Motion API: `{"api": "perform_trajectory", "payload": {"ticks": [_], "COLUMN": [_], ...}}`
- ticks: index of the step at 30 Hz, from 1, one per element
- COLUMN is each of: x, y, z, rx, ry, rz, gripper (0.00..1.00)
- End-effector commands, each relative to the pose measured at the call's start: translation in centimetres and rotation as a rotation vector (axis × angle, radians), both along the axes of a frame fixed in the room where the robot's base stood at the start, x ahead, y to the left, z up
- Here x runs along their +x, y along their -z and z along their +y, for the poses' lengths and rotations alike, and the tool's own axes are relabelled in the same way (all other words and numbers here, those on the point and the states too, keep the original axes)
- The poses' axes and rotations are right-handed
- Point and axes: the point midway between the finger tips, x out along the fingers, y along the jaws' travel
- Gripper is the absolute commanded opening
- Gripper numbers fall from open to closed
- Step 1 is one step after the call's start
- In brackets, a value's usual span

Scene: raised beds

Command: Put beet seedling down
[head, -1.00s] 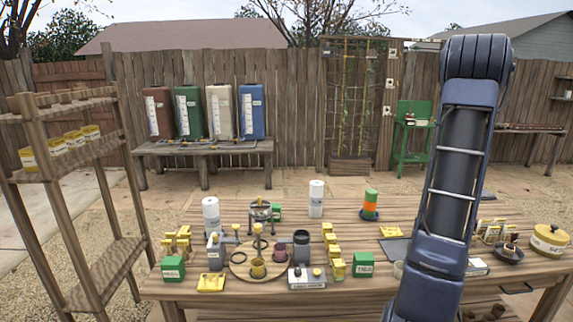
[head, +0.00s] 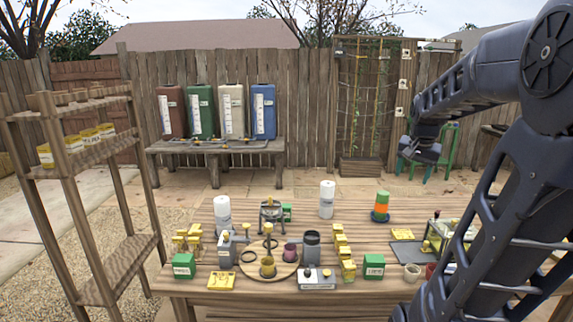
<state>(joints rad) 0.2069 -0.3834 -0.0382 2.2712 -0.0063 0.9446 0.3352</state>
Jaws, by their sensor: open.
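I cannot make out a beet seedling for certain in the head view. My gripper (head: 420,157) hangs at the end of my arm at the right, high up in front of the green stand by the fence. It holds nothing that I can see and appears open, well apart from the things on the wooden table (head: 225,298). My arm hides much of the table's right side.
A round wooden board (head: 245,270) with small cups lies at the table's middle left. Green boxes (head: 373,266), yellow packets (head: 222,281) and white bottles (head: 326,200) stand around it. A wooden shelf (head: 85,165) rises at the left. The table's back right is fairly clear.

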Motion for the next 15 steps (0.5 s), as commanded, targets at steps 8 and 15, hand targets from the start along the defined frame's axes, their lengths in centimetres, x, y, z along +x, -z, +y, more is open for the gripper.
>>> {"api": "perform_trajectory", "payload": {"ticks": [8, 15], "x": [-6.9, -11.8], "y": [0.8, 2.5], "z": [5.8, 8.8], "rx": [-0.061, -0.114], "ry": [-0.273, -0.471], "rz": [-0.039, -0.066], "gripper": [0.63, 0.63]}}
